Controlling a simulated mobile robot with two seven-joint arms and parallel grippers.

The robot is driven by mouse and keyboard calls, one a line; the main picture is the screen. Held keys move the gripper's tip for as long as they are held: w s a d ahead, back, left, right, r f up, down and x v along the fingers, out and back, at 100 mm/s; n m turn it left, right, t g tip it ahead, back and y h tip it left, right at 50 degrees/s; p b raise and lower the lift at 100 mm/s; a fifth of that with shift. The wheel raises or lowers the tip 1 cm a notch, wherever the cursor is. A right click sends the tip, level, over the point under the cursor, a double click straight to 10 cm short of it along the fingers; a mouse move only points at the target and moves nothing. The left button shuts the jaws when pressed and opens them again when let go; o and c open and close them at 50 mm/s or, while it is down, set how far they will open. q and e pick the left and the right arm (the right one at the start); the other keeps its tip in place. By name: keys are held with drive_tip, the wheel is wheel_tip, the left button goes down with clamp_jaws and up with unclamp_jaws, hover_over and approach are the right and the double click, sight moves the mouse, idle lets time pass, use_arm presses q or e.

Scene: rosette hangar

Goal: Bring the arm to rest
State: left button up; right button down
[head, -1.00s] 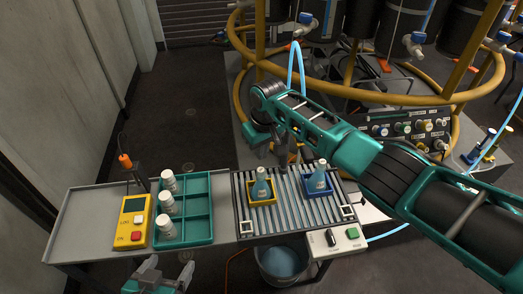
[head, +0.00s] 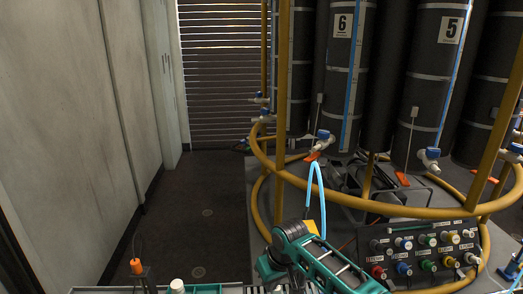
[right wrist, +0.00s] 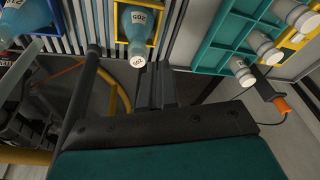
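My right arm (head: 315,262) comes in at the bottom of the head view; its gripper end is cut off below the frame. In the right wrist view my right gripper's dark fingers (right wrist: 157,86) lie side by side, close together, with nothing seen between them. A blue bottle marked G02 (right wrist: 137,22) in a yellow holder stands just beyond the fingers, and they look apart from it. My left gripper is in neither view now.
A second blue bottle (right wrist: 18,20) and a teal tray (right wrist: 222,38) with white-capped vials (right wrist: 265,47) lie near the right gripper. A yellow pipe frame (head: 375,211), dark cylinders (head: 437,80) and a connector panel (head: 422,248) stand ahead. The floor (head: 195,215) left of them is clear.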

drive_tip(key=s+d+f+m+t+y, duration=0.2)
drive_tip(key=s+d+f+t+y, duration=0.15)
drive_tip(key=s+f, duration=0.7)
drive_tip(key=s+d+r+m+t+h, duration=0.1)
drive_tip(key=s+d+r+t+h, duration=0.2)
drive_tip(key=s+d, duration=0.8)
wheel_tip(320, 180, up, 3)
drive_tip(key=s+t, duration=0.2)
drive_tip(key=shift+s+d+f, duration=0.2)
drive_tip(key=shift+s, duration=0.15)
drive_tip(key=c, duration=1.8)
unclamp_jaws()
drive_tip(key=shift+f+h, duration=0.1)
drive_tip(key=shift+h, duration=0.15)
